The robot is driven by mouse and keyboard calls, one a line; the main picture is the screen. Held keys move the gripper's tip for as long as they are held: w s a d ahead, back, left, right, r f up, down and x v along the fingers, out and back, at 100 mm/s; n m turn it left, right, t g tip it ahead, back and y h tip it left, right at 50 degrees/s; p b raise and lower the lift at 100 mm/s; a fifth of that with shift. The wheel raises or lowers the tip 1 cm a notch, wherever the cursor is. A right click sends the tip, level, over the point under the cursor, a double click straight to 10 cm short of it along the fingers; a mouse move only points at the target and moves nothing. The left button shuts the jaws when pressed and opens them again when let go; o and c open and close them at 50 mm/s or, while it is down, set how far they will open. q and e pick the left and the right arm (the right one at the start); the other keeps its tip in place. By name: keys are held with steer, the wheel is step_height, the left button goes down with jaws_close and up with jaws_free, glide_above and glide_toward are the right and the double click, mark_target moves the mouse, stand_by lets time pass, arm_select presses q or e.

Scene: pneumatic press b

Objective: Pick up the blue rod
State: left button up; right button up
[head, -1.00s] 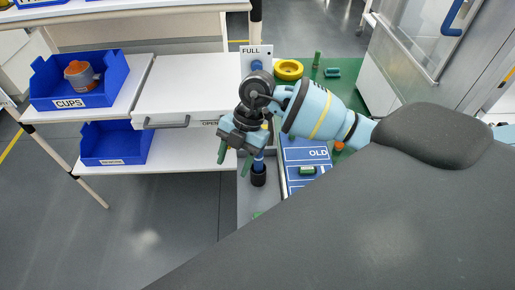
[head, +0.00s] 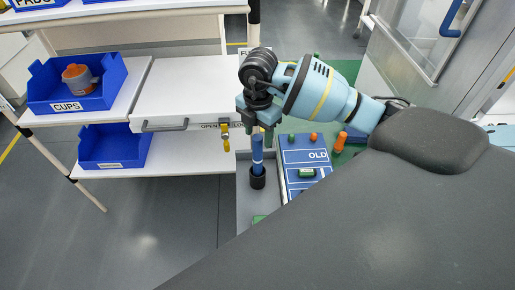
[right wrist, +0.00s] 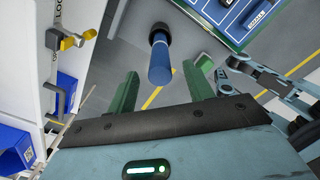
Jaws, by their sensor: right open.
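The blue rod (head: 257,150) stands upright in a black round socket (head: 257,179), with a paler band around it. I see no contact between fingers and rod. My left gripper is not in view.
A yellow-handled valve (head: 225,135) sits close left of my gripper, by the white drawer cabinet (head: 195,95). A blue panel marked OLD (head: 305,158) lies to the right, with an orange-topped peg (head: 340,142) beyond it. A blue CUPS bin (head: 105,92) stands on the left shelf.

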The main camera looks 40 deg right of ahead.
mark_target(258, 144)
step_height(258, 144, down, 5)
steer(key=shift+a+r, duration=0.1)
stand_by(0.3)
jaws_close()
